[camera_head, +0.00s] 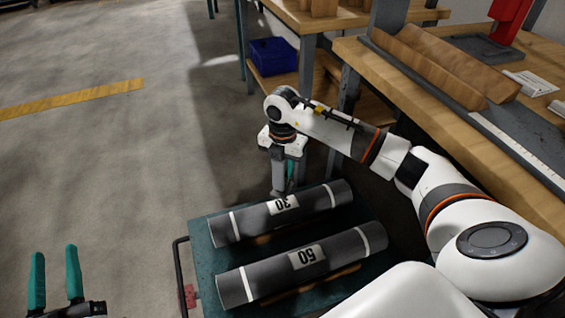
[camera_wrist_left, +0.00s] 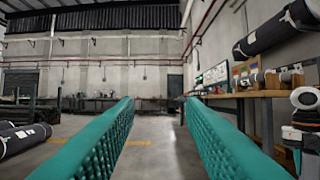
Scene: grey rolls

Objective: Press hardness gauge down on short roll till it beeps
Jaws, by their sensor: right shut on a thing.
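The short roll (camera_head: 245,220), dark grey with white bands and a label reading 30 upside down, lies on a dark green cart top (camera_head: 203,262). A longer grey roll (camera_head: 340,249) labelled 50 lies in front of it. My right gripper (camera_head: 284,182) is at the far side of the short roll, shut on the grey hardness gauge (camera_head: 277,173), which points down. The gauge's lower end meets the roll's far edge in the picture; I cannot tell whether they touch. My left gripper (camera_head: 56,280) is open and empty at the lower left; its teal fingers show apart in the left wrist view (camera_wrist_left: 158,130).
A wooden workbench (camera_head: 345,50) with long wooden blocks (camera_head: 440,65) stands at the right, close to my right arm. A blue bin (camera_head: 273,56) sits on a lower shelf behind. The cart has a dark handle (camera_head: 178,270) at its left. Open floor lies to the left.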

